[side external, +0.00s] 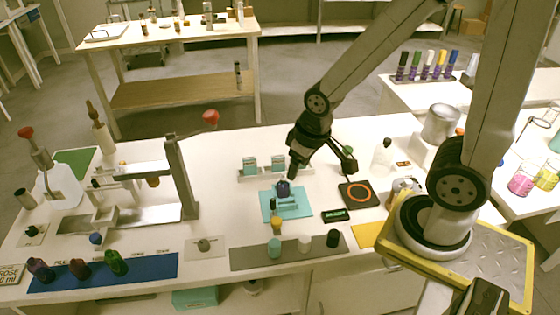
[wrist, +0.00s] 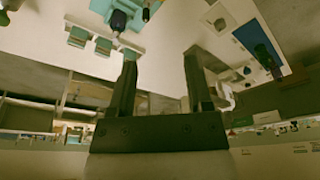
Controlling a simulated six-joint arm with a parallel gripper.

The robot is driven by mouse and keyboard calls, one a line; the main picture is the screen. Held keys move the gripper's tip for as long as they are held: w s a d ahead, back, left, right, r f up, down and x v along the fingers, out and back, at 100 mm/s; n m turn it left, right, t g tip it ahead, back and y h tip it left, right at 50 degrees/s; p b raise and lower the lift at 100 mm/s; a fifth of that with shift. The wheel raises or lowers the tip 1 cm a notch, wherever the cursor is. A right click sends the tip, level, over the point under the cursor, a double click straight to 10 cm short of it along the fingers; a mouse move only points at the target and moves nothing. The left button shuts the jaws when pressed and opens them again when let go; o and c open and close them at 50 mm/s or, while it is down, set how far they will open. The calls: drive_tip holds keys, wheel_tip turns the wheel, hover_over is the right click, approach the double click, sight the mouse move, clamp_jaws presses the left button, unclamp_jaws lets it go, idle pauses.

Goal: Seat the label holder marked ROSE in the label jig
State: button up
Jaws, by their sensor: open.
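Two teal label holders, the left one (side external: 250,165) and the right one (side external: 278,162), stand side by side on a pale rack; their markings are too small to read, so I cannot tell which is ROSE. They also show in the wrist view, (wrist: 78,37) and (wrist: 103,46). A teal fixture (side external: 292,207), seemingly the label jig, sits on a teal mat with a dark blue bottle (side external: 283,188) at it. My gripper (wrist: 162,55) is open, with nothing between its fingers. In the side view my gripper (side external: 293,170) is above the table, close to the rack's right end and behind the bottle.
A black pad with an orange ring (side external: 358,195) and a small black display (side external: 335,215) lie right of the jig. A grey strip (side external: 255,256) with small jars lies in front. A metal press (side external: 180,180) stands left. A blue mat (side external: 150,271) holds dark bottles.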

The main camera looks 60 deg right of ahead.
drive_tip(key=shift+w+v, duration=0.55)
drive_tip(key=shift+v, duration=1.9)
drive_tip(key=m+g+y, duration=0.1)
drive_tip(key=m, duration=2.6)
hover_over(249, 158)
drive_tip(key=f, duration=1.8)
drive_tip(key=shift+s+d, duration=0.4)
drive_tip(key=shift+w+a+f, duration=0.15)
drive_tip(key=shift+f, duration=1.15)
drive_tip(key=shift+f, duration=0.1)
drive_tip(key=shift+w+a+f, duration=0.1)
drive_tip(key=shift+w+f, duration=0.05)
drive_tip(key=shift+f, duration=1.05)
drive_tip(key=shift+w+a+f, duration=0.1)
drive_tip(key=shift+f, duration=1.15)
clamp_jaws()
